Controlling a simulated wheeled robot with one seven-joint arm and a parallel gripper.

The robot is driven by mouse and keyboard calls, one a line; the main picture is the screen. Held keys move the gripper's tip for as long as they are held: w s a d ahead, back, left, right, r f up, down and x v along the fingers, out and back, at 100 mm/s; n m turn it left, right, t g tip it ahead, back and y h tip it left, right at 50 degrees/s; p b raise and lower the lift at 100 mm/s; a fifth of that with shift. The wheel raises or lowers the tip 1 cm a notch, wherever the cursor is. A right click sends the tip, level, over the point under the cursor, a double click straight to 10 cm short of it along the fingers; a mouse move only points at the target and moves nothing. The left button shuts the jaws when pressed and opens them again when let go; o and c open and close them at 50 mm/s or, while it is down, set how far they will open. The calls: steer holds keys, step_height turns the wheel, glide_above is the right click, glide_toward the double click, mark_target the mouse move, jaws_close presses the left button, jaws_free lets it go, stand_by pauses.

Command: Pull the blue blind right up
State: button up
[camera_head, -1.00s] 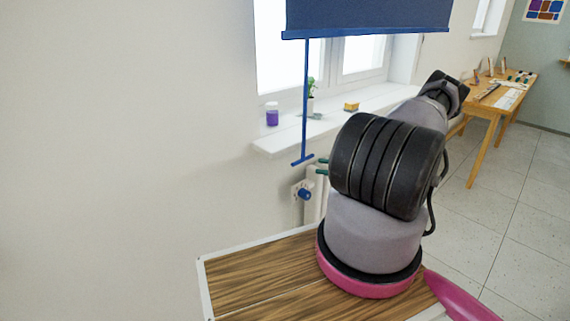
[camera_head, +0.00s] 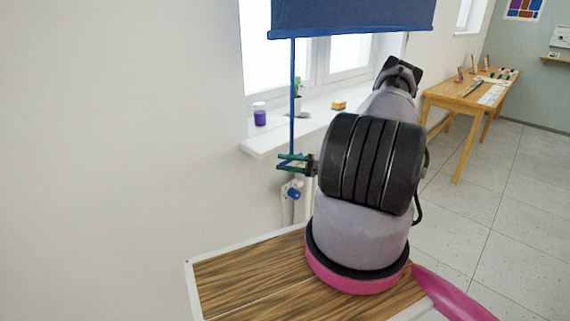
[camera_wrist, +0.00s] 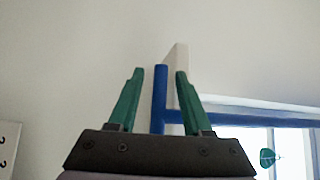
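The blue blind (camera_head: 350,18) hangs partly down over the window, its lower edge at the top of the head view. A thin blue rod (camera_head: 292,95) hangs from its left end and ends in a crossbar handle. My gripper (camera_head: 282,163) has green fingers and is at the rod's lower end, left of my arm. In the wrist view, my gripper (camera_wrist: 158,85) is open, with the handle's crossbar (camera_wrist: 160,95) between the fingers and gaps showing on both sides. The rod (camera_wrist: 260,118) runs off to the right there, past the right finger.
The white windowsill (camera_head: 262,143) carries a purple jar (camera_head: 260,115), a plant (camera_head: 297,95) and a yellow block (camera_head: 339,105). A blue radiator knob (camera_head: 293,194) is just below my gripper. A wooden table (camera_head: 450,98) stands further right; floor there is clear.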

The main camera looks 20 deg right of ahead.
jaws_close()
stand_by(1.3)
